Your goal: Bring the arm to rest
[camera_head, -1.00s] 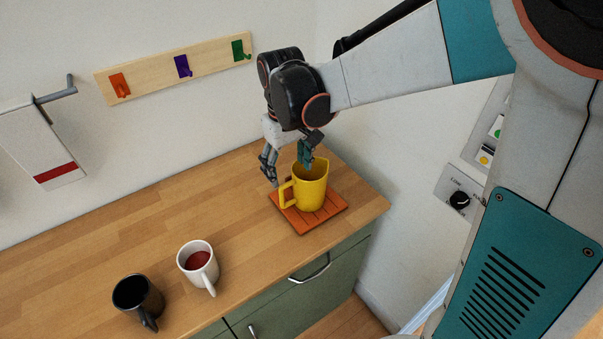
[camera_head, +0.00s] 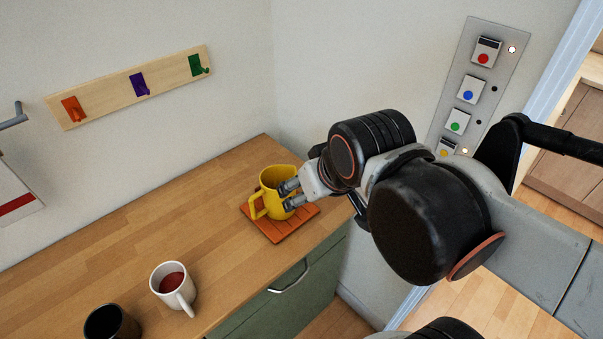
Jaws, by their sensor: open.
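My gripper (camera_head: 291,196) is open and empty as far as I can see. It points left from my black and white wrist, and its fingers overlap the right side of the yellow jug (camera_head: 268,183) in the picture. I cannot tell whether they touch it. The jug stands upright on the orange slatted trivet (camera_head: 298,222) at the right end of the counter, with its handle to the lower left. My arm extends from the right edge of the picture across the wall and the counter's end.
A white mug (camera_head: 161,272) with red contents and a black mug (camera_head: 108,322) stand at the counter's front. A rack with coloured hooks (camera_head: 105,92) is on the back wall. A button panel (camera_head: 500,80) is on the right wall behind my arm.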

